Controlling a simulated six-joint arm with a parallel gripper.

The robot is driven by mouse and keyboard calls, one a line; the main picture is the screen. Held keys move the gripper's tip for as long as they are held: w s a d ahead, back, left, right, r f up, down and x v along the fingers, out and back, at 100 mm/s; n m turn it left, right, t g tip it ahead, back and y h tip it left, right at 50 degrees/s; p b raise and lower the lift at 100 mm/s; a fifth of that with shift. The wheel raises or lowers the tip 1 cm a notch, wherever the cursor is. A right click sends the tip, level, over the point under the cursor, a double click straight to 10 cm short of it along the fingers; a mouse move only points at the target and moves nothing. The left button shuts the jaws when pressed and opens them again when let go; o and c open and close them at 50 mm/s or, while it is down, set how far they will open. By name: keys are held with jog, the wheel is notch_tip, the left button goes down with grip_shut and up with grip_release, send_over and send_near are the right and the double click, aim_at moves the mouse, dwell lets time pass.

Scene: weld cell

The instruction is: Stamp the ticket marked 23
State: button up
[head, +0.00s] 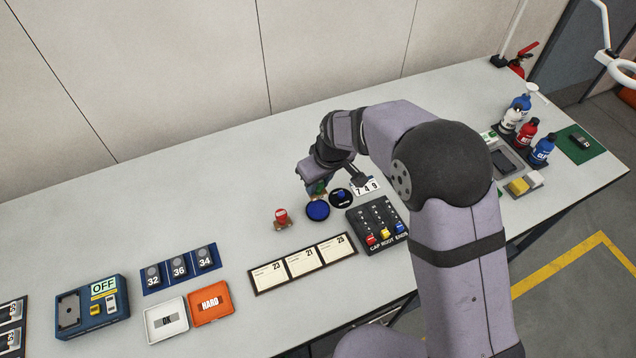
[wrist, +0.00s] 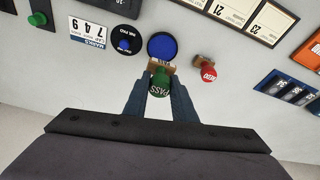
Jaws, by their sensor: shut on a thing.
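My gripper (wrist: 160,88) is shut on a green stamp (wrist: 159,84) with PASS on its top and a brown base. In the head view the green stamp (head: 318,188) shows partly, just behind a round blue ink pad (head: 317,211). The pad also shows in the wrist view (wrist: 162,46), just beyond the stamp's base; I cannot tell whether they touch. The ticket marked 23 (head: 269,277) is the leftmost of three cream tickets in a dark holder (head: 303,281). In the wrist view this ticket (wrist: 272,21) lies at the upper right.
A red-topped stamp (head: 281,217) stands left of the blue pad. A round dark pad with a blue knob (head: 341,197) and a number card (head: 366,187) are to its right. A black switch box (head: 378,224) stands right of the tickets. Bare table separates the pad from the tickets.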

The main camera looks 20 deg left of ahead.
jog(key=s+a+n+g, duration=0.1)
jog(key=s+a+n, duration=0.45)
jog(key=s, duration=1.05)
jog(key=s+d+n+g, duration=0.1)
jog(key=s+n+g, duration=0.2)
jog(key=n, duration=0.9)
jog(key=s, duration=0.3)
jog(key=shift+s+d+f+h+p, duration=0.25)
jog(key=shift+d+f+h+p, duration=0.1)
jog(key=shift+h+p, duration=0.05)
jog(key=shift+n, duration=0.25)
jog(key=shift+f, duration=0.15)
jog(key=shift+f+b, duration=1.75)
jog(key=shift+f, duration=1.1)
